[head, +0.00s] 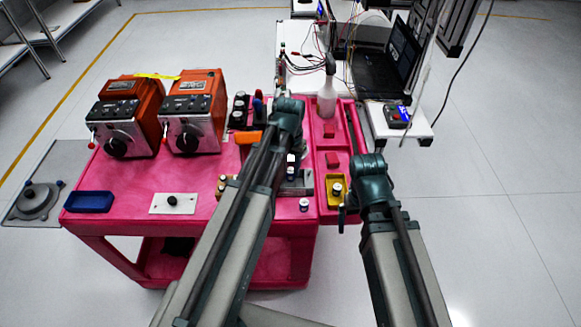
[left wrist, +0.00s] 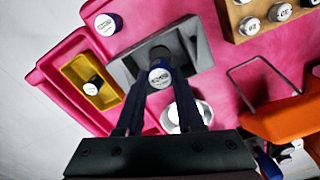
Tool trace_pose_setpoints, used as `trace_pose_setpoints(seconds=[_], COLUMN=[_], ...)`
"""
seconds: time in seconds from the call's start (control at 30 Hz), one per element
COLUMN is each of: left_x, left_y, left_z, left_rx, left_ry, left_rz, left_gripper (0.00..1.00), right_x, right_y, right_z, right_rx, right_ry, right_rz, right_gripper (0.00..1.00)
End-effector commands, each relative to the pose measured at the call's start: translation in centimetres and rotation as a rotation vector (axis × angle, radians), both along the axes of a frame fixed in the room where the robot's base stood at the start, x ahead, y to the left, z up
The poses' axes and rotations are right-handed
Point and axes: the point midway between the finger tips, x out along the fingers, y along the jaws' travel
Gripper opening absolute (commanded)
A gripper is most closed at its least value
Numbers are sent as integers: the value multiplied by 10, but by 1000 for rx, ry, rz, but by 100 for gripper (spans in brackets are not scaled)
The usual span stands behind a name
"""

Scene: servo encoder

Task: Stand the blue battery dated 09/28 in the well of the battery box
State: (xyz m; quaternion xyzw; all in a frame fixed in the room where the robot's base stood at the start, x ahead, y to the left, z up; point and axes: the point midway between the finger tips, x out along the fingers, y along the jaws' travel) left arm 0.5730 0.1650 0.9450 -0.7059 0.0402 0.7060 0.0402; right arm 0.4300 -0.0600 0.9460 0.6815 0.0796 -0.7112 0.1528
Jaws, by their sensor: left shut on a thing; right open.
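A battery (left wrist: 160,78) with a pale, marked top is between the fingers of my left gripper (left wrist: 161,88), which is shut on it. Its date is too small to read, and its dark side shows only partly. The grey battery box (left wrist: 202,48) is just beyond and below it in the left wrist view. The battery overlaps the dark well; I cannot tell how deep it sits. In the head view, my left arm partly hides the box (head: 303,184). My right gripper (head: 346,207) is open beside the yellow tray (head: 328,203).
A blue-sided battery (left wrist: 110,24) stands on the pink cart (head: 135,183) near the box. The yellow tray holds another battery (left wrist: 92,87). A wooden rack (left wrist: 241,35) holds several batteries. An orange-handled object (left wrist: 285,120) is close to my left gripper. Two orange machines (head: 195,110) stand at left.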

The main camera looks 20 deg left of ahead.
Motion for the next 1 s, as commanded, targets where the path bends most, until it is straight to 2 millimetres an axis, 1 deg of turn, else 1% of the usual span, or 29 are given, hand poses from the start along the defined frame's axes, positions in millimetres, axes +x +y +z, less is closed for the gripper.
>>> trace_pose_setpoints(seconds=[0.1, 1.0], left_x=[0, 0], left_y=[0, 0], left_z=[-5, -31], left_rx=[0, 0], left_ry=[0, 0], left_rz=[0, 0], left_gripper=[0, 0], right_x=[0, 0], right_y=[0, 0], right_z=[-5, -31], right_rx=[0, 0], right_ry=[0, 0], right_rz=[0, 0], right_gripper=[100, 100])
